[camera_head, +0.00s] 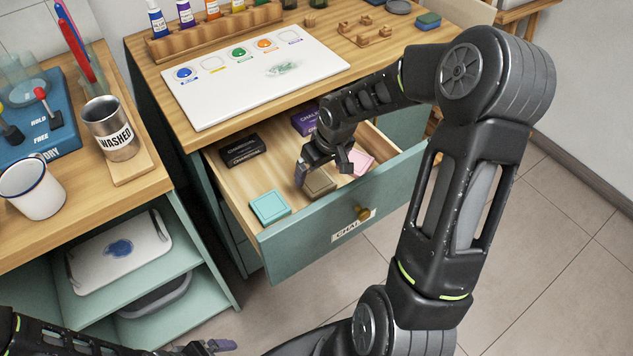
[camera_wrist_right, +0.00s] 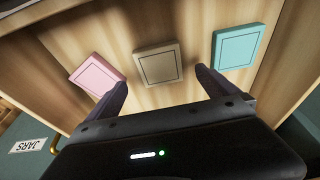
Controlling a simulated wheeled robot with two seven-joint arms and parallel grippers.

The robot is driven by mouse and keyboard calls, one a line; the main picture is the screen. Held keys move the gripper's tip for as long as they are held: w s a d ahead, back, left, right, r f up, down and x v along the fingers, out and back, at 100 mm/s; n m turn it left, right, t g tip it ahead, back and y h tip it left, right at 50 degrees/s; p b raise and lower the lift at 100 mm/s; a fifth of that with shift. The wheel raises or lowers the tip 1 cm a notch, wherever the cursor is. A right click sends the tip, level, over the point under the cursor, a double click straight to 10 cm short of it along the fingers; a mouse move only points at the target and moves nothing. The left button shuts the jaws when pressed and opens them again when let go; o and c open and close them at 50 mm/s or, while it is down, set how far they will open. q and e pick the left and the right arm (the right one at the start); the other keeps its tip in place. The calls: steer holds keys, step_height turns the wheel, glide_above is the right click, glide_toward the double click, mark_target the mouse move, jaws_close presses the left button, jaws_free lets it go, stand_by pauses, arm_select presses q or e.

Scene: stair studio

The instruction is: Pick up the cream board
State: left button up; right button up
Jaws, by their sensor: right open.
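The cream board (camera_head: 319,183), a small square tan-beige piece, lies flat in the open drawer between a pink board (camera_head: 361,161) and a teal board (camera_head: 269,207). My right gripper (camera_head: 323,170) is over it inside the drawer, pointing down and open. In the right wrist view the cream board (camera_wrist_right: 158,62) shows between and beyond the two open fingertips (camera_wrist_right: 162,80), with no visible grip on it. The pink board (camera_wrist_right: 97,75) is near the left finger and the teal board (camera_wrist_right: 238,45) near the right. My left gripper (camera_head: 212,347) is low at the bottom edge, partly cut off.
The drawer front (camera_head: 325,240) and side walls surround the boards. A black box (camera_head: 241,151) and a purple box (camera_head: 304,121) lie further back in the drawer. A white palette board (camera_head: 255,75) lies on the top above. A metal cup (camera_head: 108,128) stands at left.

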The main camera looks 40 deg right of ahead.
mark_target(317, 180)
steer(key=x, duration=0.5)
steer(key=shift+f, duration=0.15)
steer(key=shift+c, duration=0.2)
steer(key=c, duration=1.4)
